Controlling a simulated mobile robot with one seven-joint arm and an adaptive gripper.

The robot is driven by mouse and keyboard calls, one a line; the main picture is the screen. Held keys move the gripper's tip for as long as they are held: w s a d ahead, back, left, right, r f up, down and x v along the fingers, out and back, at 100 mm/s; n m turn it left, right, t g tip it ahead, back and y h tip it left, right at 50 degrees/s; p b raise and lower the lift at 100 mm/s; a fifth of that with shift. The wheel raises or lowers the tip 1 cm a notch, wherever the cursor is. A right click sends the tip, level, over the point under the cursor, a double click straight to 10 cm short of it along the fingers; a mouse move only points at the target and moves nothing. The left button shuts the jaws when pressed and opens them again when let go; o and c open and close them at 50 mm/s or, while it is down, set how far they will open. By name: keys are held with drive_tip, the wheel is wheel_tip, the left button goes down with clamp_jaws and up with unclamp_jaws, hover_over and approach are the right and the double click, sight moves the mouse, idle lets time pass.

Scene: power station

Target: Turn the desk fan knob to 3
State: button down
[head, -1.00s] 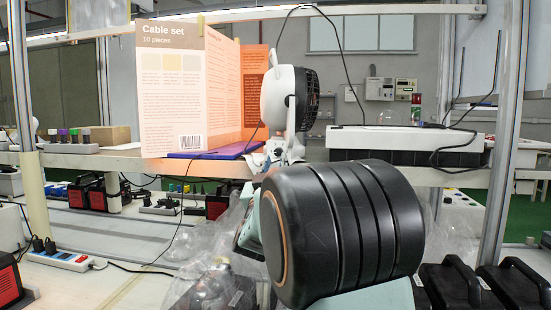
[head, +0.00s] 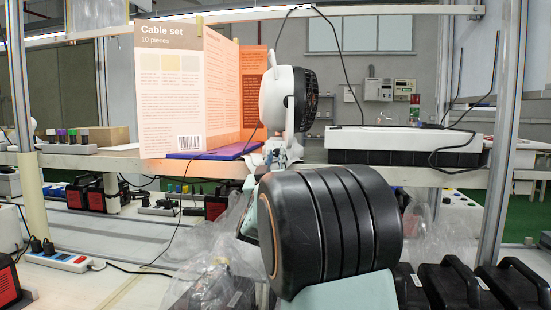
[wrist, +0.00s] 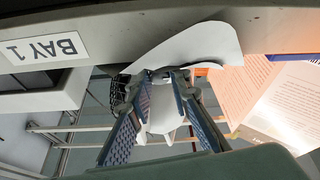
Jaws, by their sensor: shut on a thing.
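The desk fan (head: 273,98), white with a dark grille, stands on the shelf with its grille facing right. In the wrist view, which is upside down, its white body (wrist: 163,115) shows between and beyond my fingers, and its white base is near the top. My gripper (wrist: 162,76) has its fingertips close together at the fan's base, shut on the knob. The knob is hidden by the fingertips, so its setting cannot be read. In the head view my gripper (head: 279,152) shows only in part below the fan, behind my dark arm link.
A "Cable set" folded card (head: 172,85) and a blue-purple pad (head: 220,152) are left of the fan. A white-topped black box (head: 405,140) is to its right, with a cable. A metal post (head: 503,120) stands farther right. The shelf edge carries a "BAY 1" label (wrist: 42,48).

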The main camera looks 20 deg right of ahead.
drive_tip(key=shift+m+b, duration=0.3)
drive_tip(key=shift+m, duration=0.2)
drive_tip(key=m, duration=0.1)
drive_tip(key=m+g+h+b, duration=0.1)
drive_tip(key=shift+a+f+m+h, duration=0.1)
drive_tip(key=shift+a+m+h, duration=0.05)
drive_tip(key=shift+m+h, duration=0.15)
drive_tip(key=shift+w+a+r+m+g+h, duration=0.1)
drive_tip(key=shift+m+g+h, duration=0.6)
drive_tip(key=shift+m, duration=1.15)
drive_tip(key=shift+w+r+m+g+h, duration=0.1)
drive_tip(key=shift+m+g+h, duration=0.6)
drive_tip(key=shift+m, duration=1.15)
drive_tip(key=c, duration=2)
unclamp_jaws()
drive_tip(key=shift+s, duration=0.1)
drive_tip(key=shift+c, duration=0.2)
drive_tip(key=v, duration=1.2)
drive_tip(key=shift+r, duration=0.3)
